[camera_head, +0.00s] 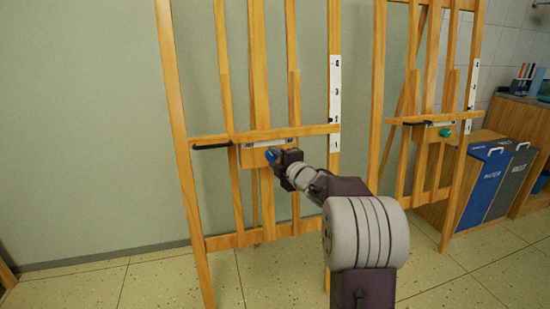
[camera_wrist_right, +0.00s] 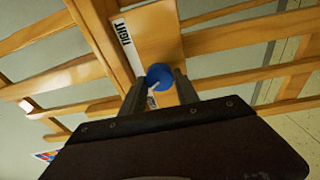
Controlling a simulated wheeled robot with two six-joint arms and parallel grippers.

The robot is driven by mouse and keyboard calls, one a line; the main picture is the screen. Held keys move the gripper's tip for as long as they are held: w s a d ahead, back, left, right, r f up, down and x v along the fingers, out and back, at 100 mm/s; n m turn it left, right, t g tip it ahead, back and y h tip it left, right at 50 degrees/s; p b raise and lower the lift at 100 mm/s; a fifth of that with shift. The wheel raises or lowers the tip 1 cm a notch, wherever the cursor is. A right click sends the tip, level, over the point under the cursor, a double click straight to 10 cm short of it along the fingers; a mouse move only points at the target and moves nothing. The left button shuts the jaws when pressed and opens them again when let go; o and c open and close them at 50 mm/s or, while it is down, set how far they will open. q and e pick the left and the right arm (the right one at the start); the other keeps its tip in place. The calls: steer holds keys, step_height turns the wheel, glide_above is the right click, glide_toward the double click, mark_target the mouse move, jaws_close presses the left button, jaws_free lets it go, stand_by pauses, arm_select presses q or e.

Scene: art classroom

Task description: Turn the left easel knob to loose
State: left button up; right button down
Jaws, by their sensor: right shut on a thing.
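The left easel (camera_head: 178,90) is a wooden frame standing in front of the green wall. Its blue knob (camera_head: 271,155) sits on a wooden block below the cross ledge. My right gripper (camera_head: 281,156) is at the knob, its arm coming in from the lower right. In the right wrist view the blue knob (camera_wrist_right: 160,75) is between the two fingers of my right gripper (camera_wrist_right: 160,88), which are shut on it. A white label (camera_wrist_right: 128,45) reading "TIGHT" is on the block beside the knob. My left gripper is not in view.
A second easel (camera_head: 376,100) with a green knob (camera_head: 445,132) stands to the right. The floor at the left is mostly clear.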

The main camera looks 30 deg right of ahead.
steer(key=n+g, duration=0.1)
steer(key=n, duration=0.4)
steer(key=shift+r+n+p, duration=0.15)
steer(key=shift+n+p, duration=0.15)
steer(key=shift+p, duration=0.1)
stand_by(0.4)
steer(key=c, duration=0.9)
jaws_free()
steer(key=s+r+p, duration=0.1)
steer(key=s+p, duration=0.1)
steer(key=s, duration=0.7)
steer(key=shift+a+r, duration=0.2)
steer(key=shift+r, duration=0.15)
